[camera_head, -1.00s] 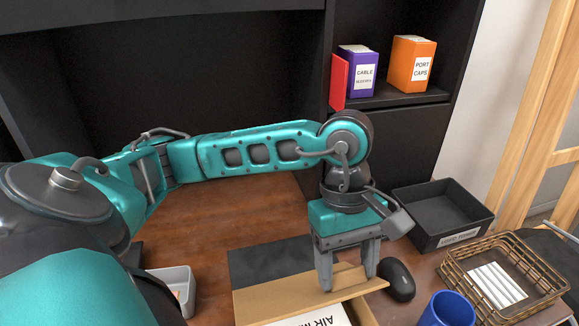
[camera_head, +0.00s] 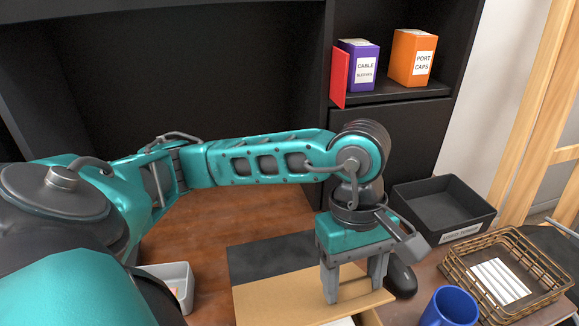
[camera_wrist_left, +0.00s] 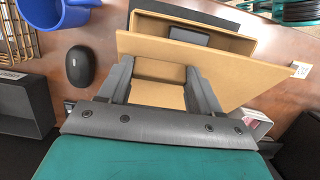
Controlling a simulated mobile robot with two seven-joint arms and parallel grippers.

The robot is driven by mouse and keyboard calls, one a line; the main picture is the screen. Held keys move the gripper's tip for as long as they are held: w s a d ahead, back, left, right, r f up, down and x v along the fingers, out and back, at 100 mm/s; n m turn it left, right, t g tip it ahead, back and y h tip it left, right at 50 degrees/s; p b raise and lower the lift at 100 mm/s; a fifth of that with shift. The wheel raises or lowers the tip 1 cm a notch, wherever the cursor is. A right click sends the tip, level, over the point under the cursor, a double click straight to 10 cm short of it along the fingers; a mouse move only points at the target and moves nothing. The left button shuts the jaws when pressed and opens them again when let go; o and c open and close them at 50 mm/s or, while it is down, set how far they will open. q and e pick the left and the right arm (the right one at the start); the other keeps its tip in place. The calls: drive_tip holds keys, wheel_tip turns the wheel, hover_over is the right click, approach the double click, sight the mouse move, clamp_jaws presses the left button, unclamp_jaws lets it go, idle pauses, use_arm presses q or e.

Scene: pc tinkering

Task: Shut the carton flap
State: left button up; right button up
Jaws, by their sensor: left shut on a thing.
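The carton is a brown cardboard box at the bottom of the head view, and its open side shows in the left wrist view (camera_wrist_left: 235,38). Its flap (camera_head: 290,298) is a broad tan panel, tilted over the carton's opening; it also shows in the left wrist view (camera_wrist_left: 215,68). My left gripper (camera_head: 355,292) points down at the flap's right part, its fingers apart with cardboard between them, shut on the flap. In the left wrist view the gripper (camera_wrist_left: 162,75) has cardboard between its fingers. A dark thing shows inside the carton. My right gripper is out of view.
A black mouse (camera_head: 401,280) sits close right of my left gripper. A blue mug (camera_head: 450,308), a wire basket (camera_head: 455,275) and a black tray (camera_head: 440,212) stand at the right. A dark panel (camera_head: 270,255) lies behind the flap; a grey bin (camera_head: 178,285) is left.

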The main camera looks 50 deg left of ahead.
use_arm(q)
drive_tip(key=shift+f, duration=0.25)
